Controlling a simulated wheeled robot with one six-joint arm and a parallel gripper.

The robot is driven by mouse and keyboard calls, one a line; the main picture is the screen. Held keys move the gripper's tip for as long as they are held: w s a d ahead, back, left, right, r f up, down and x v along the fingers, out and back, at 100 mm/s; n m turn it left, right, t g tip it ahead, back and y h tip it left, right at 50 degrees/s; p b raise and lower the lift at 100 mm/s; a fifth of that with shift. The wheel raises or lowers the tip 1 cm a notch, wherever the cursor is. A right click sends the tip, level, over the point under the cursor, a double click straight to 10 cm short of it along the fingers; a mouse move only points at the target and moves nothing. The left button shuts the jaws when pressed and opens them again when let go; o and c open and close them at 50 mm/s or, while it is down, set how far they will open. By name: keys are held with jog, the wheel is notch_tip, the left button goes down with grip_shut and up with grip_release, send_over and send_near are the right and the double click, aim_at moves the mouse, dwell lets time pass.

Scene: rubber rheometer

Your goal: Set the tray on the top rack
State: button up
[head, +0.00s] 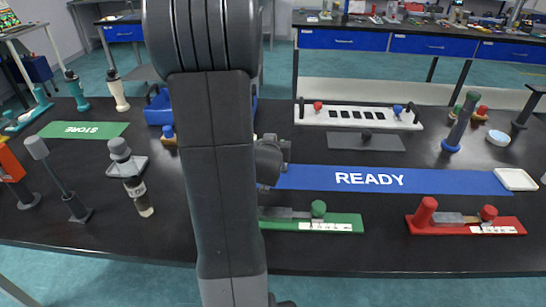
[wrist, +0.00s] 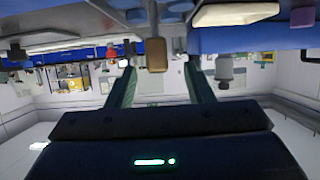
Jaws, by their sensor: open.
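A long white tray-like panel (head: 358,115) with dark slots and an upright dark handle at each end lies at the back of the black table; I cannot tell whether it is the task's tray. A blue open container (head: 158,108) stands behind my arm, partly hidden. I cannot make out a top rack. My gripper (wrist: 160,70) shows in the wrist view, its two green fingers apart. A brownish block (wrist: 157,54) appears between the fingertips, with no contact visible. In the head view my arm hides most of the gripper.
The blue READY mat (head: 400,180) lies mid-table, with a small white tray (head: 515,180) at its right end. Green (head: 340,223) and red (head: 465,226) holders lie in front. Upright tools and a bottle (head: 132,180) crowd the left. The green STORE mat (head: 85,130) is clear.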

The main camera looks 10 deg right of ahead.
jog(key=shift+x, duration=2.9)
jog(key=shift+d+r, duration=0.1)
jog(key=shift+d, duration=0.05)
jog(key=shift+c, duration=0.5)
grip_shut()
